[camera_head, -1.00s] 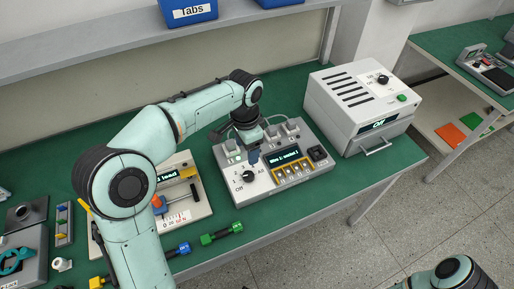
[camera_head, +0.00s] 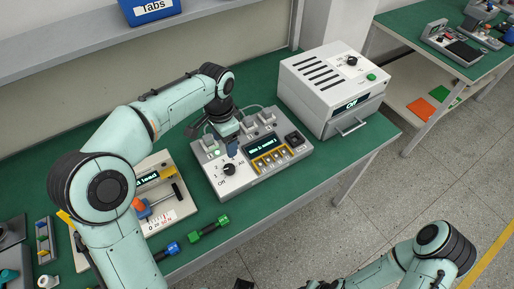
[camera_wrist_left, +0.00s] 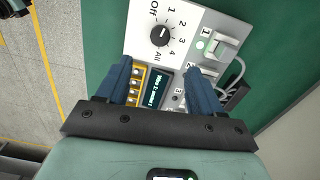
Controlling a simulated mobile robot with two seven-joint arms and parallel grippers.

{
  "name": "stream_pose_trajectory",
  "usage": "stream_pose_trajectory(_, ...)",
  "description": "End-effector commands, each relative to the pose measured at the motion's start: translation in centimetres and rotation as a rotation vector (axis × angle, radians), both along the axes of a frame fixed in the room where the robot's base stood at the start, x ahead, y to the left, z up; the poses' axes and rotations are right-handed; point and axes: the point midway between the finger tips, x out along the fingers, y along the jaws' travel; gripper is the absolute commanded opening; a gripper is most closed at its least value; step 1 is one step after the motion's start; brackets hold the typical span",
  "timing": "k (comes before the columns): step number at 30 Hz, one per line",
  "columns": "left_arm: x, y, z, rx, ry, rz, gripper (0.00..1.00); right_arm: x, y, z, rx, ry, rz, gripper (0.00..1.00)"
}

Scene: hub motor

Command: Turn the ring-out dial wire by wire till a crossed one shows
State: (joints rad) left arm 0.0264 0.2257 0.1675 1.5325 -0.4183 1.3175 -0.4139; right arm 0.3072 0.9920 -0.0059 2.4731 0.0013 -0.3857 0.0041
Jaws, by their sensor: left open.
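The grey ring-out box (camera_head: 222,191) stands on the green bench. Its black dial (camera_head: 229,169), marked Off, 1 to 4 and All, also shows uncovered in the wrist view (camera_wrist_left: 159,36). The dial's white mark lies across it, toward the 2 and 3 side; the exact number is hard to tell. A lit display (camera_head: 262,144) begins with "Wire"; the rest is too small to read surely. My left gripper (camera_head: 233,150) is open and empty above the box, just behind the dial. In the wrist view its blue fingers (camera_wrist_left: 157,66) stand apart, short of the dial.
A white oven-like unit (camera_head: 330,90) reading Off stands right of the box. A tester with an orange-handled part (camera_head: 142,207) is at the left, partly behind my left arm. Green-ended (camera_head: 209,230) and blue-ended tools lie at the front edge. My right arm is at bottom right.

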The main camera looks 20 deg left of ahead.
Motion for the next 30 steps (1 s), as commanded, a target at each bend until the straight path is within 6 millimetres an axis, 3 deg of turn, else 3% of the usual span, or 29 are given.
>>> stream_pose_trajectory(6,3.0,-1.9,-0.3,0.086,0.172,-0.009,0.66,2.8,0.0,4.0,0.000,-0.031,0.000,0.43)
stream_pose_trajectory(12,4.8,-3.4,-0.3,0.203,0.284,-0.006,0.66,5.0,0.0,6.3,0.000,-0.057,0.000,0.43)
stream_pose_trajectory(17,4.5,-3.4,-1.4,0.227,0.307,-0.002,0.66,4.7,0.0,6.0,0.000,-0.054,0.000,0.43)
stream_pose_trajectory(30,1.7,-1.4,-9.4,0.225,0.310,-0.002,0.66,2.2,0.0,3.3,0.000,-0.025,0.000,0.43)
